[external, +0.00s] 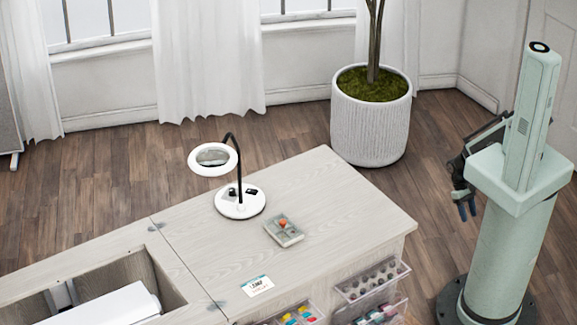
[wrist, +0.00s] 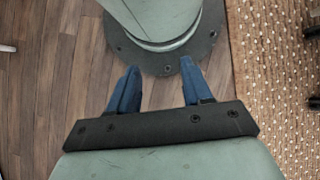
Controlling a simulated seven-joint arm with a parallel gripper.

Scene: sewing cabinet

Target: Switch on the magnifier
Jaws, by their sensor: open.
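The magnifier (external: 213,158) is a white ring lens on a black gooseneck. Its round white base (external: 253,203) stands on the cabinet top and carries small black parts; I cannot make out which is a switch or whether it is lit. My gripper (external: 467,210) hangs beside my column at the right, off the cabinet and well apart from the magnifier. In the wrist view my gripper (wrist: 158,85) shows two blue fingers spread apart with nothing between them, above the floor and my base.
The pale wood cabinet top (external: 340,205) holds a small grey tray (external: 284,231) with an orange item and a printed card (external: 257,286). Clear drawers (external: 372,280) stick out in front. An open well (external: 160,275) is at left. A potted plant (external: 370,130) stands behind.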

